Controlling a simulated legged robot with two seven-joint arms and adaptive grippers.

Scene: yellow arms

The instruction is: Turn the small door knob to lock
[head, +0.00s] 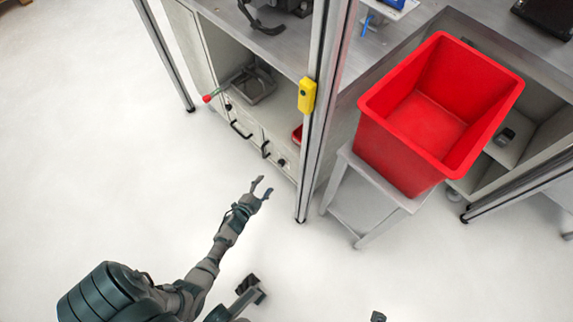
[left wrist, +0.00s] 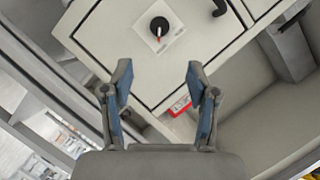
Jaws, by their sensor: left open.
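The small door knob (left wrist: 159,27) is black and round with a red mark on its lower side, set on a pale square plate. It sits on a light grey cabinet door (left wrist: 130,60) ahead of my left gripper. In the head view a small dark knob (head: 282,163) shows low on the cabinet front. My left gripper (head: 262,188) is open and empty, in front of the cabinet and apart from it. In the left wrist view its two blue-padded fingers (left wrist: 160,85) are spread, with the knob beyond and above their tips. My right gripper is not visible.
Black door handles (head: 240,128) and another knob (head: 228,107) are on the cabinet front. A metal post (head: 312,130) with a yellow box (head: 307,95) stands right of my left gripper. A large red bin (head: 390,145) sits on a stand beyond it. The floor at left is clear.

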